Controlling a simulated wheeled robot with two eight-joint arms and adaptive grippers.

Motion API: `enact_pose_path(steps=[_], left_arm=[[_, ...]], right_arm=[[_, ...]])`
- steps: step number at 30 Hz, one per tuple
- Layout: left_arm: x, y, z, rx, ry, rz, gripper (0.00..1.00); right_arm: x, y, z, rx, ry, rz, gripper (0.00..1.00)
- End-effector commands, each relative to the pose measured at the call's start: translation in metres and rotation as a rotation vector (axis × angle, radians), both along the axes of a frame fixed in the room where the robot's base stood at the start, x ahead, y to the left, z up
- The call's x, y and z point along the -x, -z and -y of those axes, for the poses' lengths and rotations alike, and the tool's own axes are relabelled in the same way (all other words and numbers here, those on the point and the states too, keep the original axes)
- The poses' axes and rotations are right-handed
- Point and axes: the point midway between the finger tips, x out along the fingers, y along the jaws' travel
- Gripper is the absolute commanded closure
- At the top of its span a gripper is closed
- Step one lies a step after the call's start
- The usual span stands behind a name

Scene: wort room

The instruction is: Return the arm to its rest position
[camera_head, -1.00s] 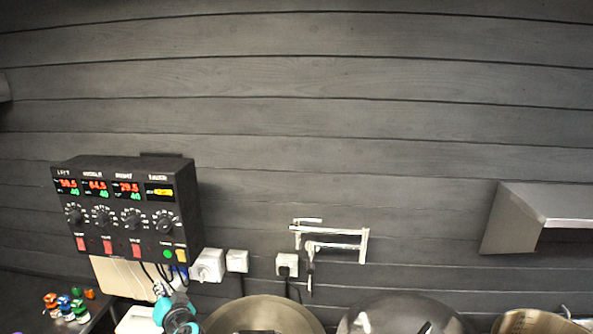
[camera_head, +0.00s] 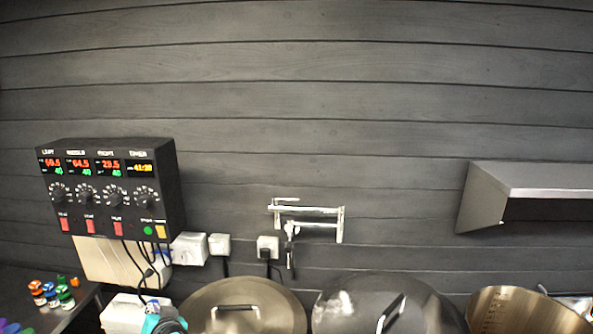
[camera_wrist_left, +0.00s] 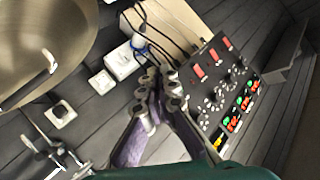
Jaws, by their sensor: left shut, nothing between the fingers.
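My left gripper (camera_head: 166,325) shows only in part at the bottom edge of the head view, with a teal section, in front of the white box below the control panel. In the left wrist view its purple-grey fingers (camera_wrist_left: 160,88) are together, shut and empty. They point toward the wall, beside the black control panel (camera_wrist_left: 222,95) and apart from any held thing. My right gripper is in neither view.
The control panel (camera_head: 108,192) hangs at left on the dark plank wall. Lidded pots (camera_head: 245,300) and an open pot (camera_head: 520,310) stand along the bottom. A pot-filler tap (camera_head: 310,218), sockets (camera_head: 190,248), a metal hood (camera_head: 530,192) and small coloured caps (camera_head: 50,292) are around. The upper wall is clear.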

Motion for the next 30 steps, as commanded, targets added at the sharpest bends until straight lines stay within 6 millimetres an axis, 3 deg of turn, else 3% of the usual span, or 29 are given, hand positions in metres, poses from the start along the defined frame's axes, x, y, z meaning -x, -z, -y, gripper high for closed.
enact_pose_path(steps=[1,5,12,18,24,30], left_arm=[[0.01,0.021,0.006,0.028,0.004,-0.017,1.0],[0.043,0.067,0.027,0.128,0.023,-0.08,1.0],[0.126,0.182,0.094,0.374,0.129,-0.242,1.0],[0.184,0.255,0.151,0.542,0.247,-0.345,1.0],[0.209,0.28,0.178,0.618,0.312,-0.387,1.0],[0.211,0.28,0.18,0.622,0.317,-0.39,1.0]], right_arm=[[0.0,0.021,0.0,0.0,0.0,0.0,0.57],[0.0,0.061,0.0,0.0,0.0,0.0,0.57],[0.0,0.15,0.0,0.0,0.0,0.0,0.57],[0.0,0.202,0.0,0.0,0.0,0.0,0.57],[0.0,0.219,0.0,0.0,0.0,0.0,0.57],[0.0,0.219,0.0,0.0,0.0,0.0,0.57]])
